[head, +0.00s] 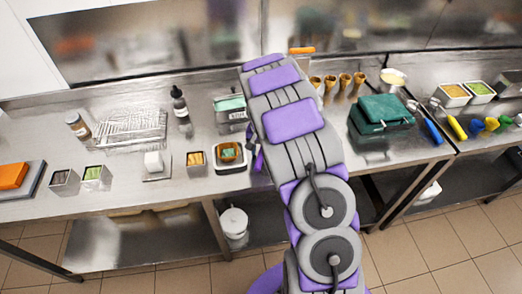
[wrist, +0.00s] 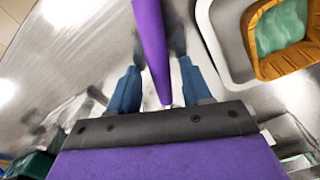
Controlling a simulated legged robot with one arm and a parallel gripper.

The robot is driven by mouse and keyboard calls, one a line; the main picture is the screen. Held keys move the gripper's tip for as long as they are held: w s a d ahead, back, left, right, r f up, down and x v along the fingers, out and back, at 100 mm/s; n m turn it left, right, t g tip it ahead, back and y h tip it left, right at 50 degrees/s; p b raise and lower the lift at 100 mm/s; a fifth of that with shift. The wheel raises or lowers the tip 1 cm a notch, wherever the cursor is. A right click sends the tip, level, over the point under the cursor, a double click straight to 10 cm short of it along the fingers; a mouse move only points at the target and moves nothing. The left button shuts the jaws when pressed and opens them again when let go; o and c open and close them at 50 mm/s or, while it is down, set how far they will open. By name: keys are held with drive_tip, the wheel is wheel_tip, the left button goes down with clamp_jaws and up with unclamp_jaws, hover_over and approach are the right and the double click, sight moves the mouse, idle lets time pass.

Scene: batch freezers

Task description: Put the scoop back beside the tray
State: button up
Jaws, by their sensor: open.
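A purple bar, which looks like the scoop's handle (wrist: 150,28), runs down from the top edge of the wrist view and tapers between my fingers. Its far end is out of that view. My gripper (wrist: 159,55) is open, with one blue-and-dark finger on each side of the handle. The white-rimmed tray (wrist: 214,44) is just right of the fingers and holds an orange-brown container (wrist: 300,54) with green inside. In the head view the tray (head: 219,168) lies on the steel counter left of my arm. A little purple shows beside it; my arm hides most of the gripper.
A small tub (head: 197,170) and a white block (head: 153,161) stand left of the tray. A dark bottle (head: 180,108) and a wire rack (head: 130,130) are behind. A green case (head: 382,112) and several coloured-handled tools lie right of my arm. The counter's front edge is close.

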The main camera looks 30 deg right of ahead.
sight(261, 151)
wheel_tip(261, 151, up, 11)
drive_tip(key=p, duration=0.2)
drive_tip(key=s+a+r+n, duration=0.1)
drive_tip(key=s+a+r, duration=0.3)
drive_tip(key=s+r, duration=0.3)
drive_tip(key=s+a+r+n, duration=0.1)
drive_tip(key=s+a+n, duration=0.1)
drive_tip(key=s, duration=0.8)
drive_tip(key=s+a+r+n+g, duration=0.1)
drive_tip(key=s+a, duration=0.4)
drive_tip(key=s, duration=0.5)
drive_tip(key=s+a+r+n, duration=0.2)
drive_tip(key=s+a+n, duration=0.1)
drive_tip(key=s, duration=0.8)
drive_tip(key=shift+a+r+n+g, duration=0.25)
drive_tip(key=shift+a+n+g, duration=0.05)
drive_tip(key=shift+a+n, duration=0.1)
